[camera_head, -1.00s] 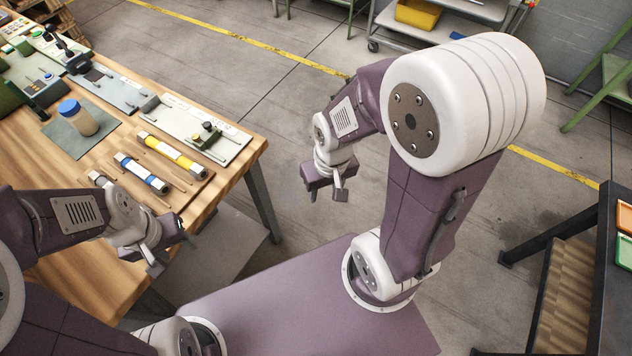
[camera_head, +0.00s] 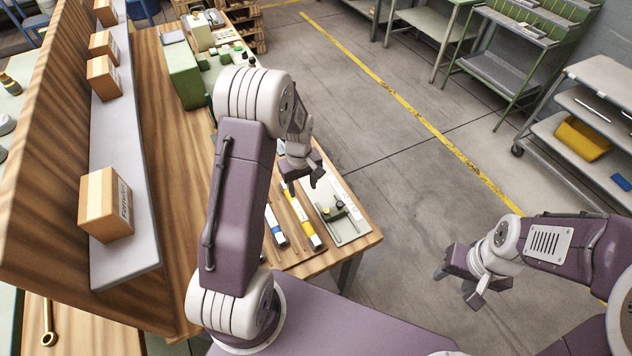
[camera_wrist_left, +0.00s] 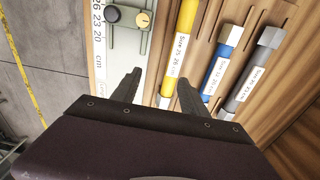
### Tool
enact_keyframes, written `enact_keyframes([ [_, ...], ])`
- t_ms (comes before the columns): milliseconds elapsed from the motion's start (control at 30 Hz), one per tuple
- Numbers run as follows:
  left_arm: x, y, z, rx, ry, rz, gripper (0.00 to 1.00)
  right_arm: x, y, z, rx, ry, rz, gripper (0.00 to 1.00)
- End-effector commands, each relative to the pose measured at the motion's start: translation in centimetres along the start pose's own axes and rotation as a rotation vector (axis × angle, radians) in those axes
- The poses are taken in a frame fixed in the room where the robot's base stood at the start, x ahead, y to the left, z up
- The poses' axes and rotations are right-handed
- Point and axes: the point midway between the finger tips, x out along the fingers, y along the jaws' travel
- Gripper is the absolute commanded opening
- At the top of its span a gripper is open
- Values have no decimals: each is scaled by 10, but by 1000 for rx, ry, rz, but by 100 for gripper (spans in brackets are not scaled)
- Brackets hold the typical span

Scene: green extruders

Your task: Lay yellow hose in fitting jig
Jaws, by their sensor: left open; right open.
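My left gripper (camera_head: 302,184) is open and empty above the bench, over the hose and jig area. Its fingers (camera_wrist_left: 158,92) hide part of the hose end. My right gripper (camera_head: 458,283) is open and empty over the floor.
A blue hose (camera_wrist_left: 222,68) and a grey hose (camera_wrist_left: 254,78) lie parallel beside the yellow one. A shelf with cardboard boxes (camera_head: 106,205) stands along the bench's left. Green equipment (camera_head: 185,75) stands farther back. Floor right of the bench is clear.

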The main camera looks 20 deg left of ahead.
Motion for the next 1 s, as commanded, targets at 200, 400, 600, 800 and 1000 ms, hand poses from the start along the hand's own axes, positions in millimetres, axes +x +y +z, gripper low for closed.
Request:
enact_keyframes([
  [200,-4,-18,3,-30,-43,-35,52,-24,0,-2,0,-2,0,48],
  [400,12,-19,5,-29,-47,-38,52,-27,0,-2,0,-2,0,48],
  [600,36,-19,6,-29,-43,-35,52,-32,-1,-3,0,-1,0,48],
  [800,50,-22,11,-28,-48,-38,52,-42,-1,-4,0,-1,0,48],
  [1000,83,-23,14,-28,-44,-36,52,-49,-1,-5,0,-1,0,48],
])
